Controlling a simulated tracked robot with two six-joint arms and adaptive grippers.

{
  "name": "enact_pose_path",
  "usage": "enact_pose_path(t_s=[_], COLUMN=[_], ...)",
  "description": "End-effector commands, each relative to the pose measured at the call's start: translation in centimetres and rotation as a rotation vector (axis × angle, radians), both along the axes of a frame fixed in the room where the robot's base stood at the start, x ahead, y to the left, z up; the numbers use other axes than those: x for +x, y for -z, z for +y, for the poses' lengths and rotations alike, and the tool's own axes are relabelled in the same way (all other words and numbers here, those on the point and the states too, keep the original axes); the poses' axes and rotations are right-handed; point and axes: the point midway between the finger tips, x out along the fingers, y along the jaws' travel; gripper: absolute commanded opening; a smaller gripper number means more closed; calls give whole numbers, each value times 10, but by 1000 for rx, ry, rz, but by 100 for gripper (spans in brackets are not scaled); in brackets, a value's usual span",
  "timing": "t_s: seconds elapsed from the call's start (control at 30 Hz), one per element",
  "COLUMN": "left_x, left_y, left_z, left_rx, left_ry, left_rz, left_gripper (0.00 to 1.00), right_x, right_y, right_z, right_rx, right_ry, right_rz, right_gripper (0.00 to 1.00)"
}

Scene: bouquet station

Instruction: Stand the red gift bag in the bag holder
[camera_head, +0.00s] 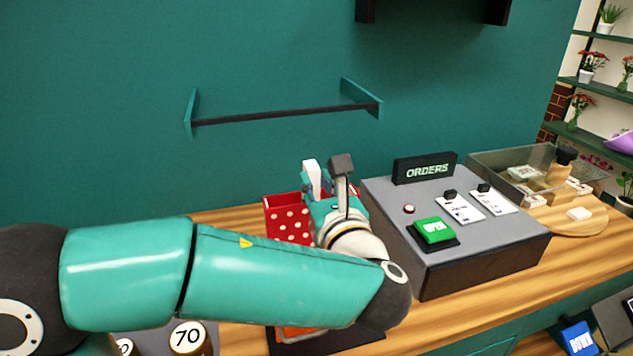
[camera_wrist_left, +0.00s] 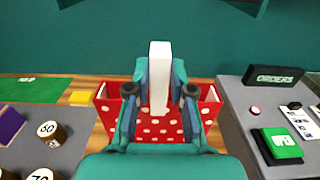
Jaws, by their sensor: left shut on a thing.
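The red gift bag (camera_head: 287,220) with white dots is upright over the wooden counter, partly hidden behind my left gripper and arm. In the left wrist view the bag (camera_wrist_left: 160,128) is open at the top, and a white upright tab (camera_wrist_left: 160,70) stands at its middle. My left gripper (camera_head: 316,192) is shut on the bag at this tab, with its fingers (camera_wrist_left: 160,95) on either side. I cannot tell whether the bag's bottom touches anything. I cannot make out the bag holder for certain. My right gripper is not in view.
A grey orders console (camera_head: 480,235) with a green button (camera_head: 434,232) stands close right of the bag. A bar (camera_head: 290,113) is mounted on the teal wall behind. Round numbered weights (camera_head: 188,337) sit at front left. A clear-sided box (camera_head: 510,165) stands further right.

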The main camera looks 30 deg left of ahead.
Motion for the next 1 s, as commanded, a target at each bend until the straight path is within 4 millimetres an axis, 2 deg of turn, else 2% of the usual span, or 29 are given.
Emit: enact_pose_path(t_s=[0.03, 1.0], left_x=[0, 0], left_y=[7, 74], left_z=[0, 0], left_rx=[1, 1], left_ry=[0, 0], left_rz=[-1, -1], left_gripper=[0, 0], right_x=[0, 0], right_y=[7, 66], right_z=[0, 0], right_rx=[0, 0], right_ry=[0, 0], right_rz=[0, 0], right_gripper=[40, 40])
